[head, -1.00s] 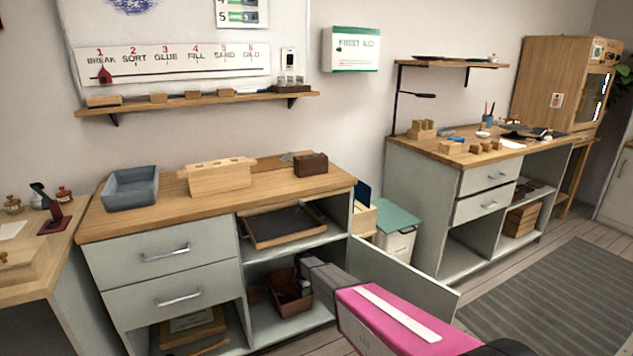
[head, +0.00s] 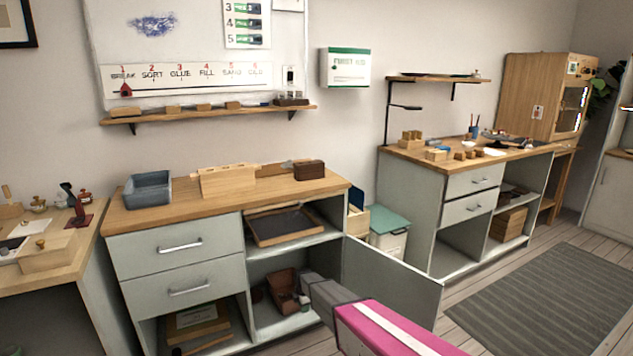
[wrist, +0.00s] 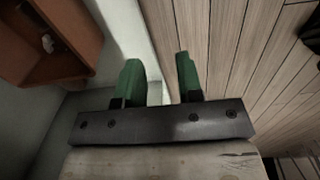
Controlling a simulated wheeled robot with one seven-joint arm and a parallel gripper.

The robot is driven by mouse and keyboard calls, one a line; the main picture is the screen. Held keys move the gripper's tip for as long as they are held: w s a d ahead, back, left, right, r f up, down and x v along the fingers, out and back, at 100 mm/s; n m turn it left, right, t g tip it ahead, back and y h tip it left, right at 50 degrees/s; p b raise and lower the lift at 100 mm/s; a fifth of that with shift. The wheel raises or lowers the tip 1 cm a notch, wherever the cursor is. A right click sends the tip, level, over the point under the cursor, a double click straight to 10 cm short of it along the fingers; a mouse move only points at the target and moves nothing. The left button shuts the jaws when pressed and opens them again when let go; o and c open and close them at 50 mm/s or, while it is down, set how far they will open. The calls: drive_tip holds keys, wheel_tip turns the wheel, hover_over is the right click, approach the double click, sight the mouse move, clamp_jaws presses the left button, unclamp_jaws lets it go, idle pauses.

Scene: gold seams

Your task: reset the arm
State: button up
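My gripper (wrist: 160,80) shows in the wrist view as two green fingers standing apart, with nothing between them. Beyond the fingers are a pale panel edge and the plank floor. In the head view my arm, pink with a white stripe, reaches in from the bottom right to the lower opening of the left cabinet; its grey end is there, but the fingers cannot be made out. A brown bin (head: 283,290) stands in that opening, just left of my arm's end. The bin also shows at the upper left of the wrist view (wrist: 65,70), apart from the fingers, with a small whitish thing in it.
An open cabinet door (head: 395,278) stands right of my arm, close to it. A tray (head: 285,226) lies on the shelf above. The wooden counter (head: 235,200) holds a blue-grey tub (head: 147,189). Open floor with a striped rug (head: 545,300) lies to the right.

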drive_tip(key=s+d+r+m, duration=1.1)
drive_tip(key=s+r, duration=0.3)
drive_tip(key=s, duration=0.2)
drive_tip(key=s+d+r+m, duration=1.1)
drive_tip(key=s+d+r, duration=0.3)
drive_tip(key=s, duration=0.2)
drive_tip(key=shift+r+m+g, duration=0.3)
drive_tip(key=shift+m, duration=0.1)
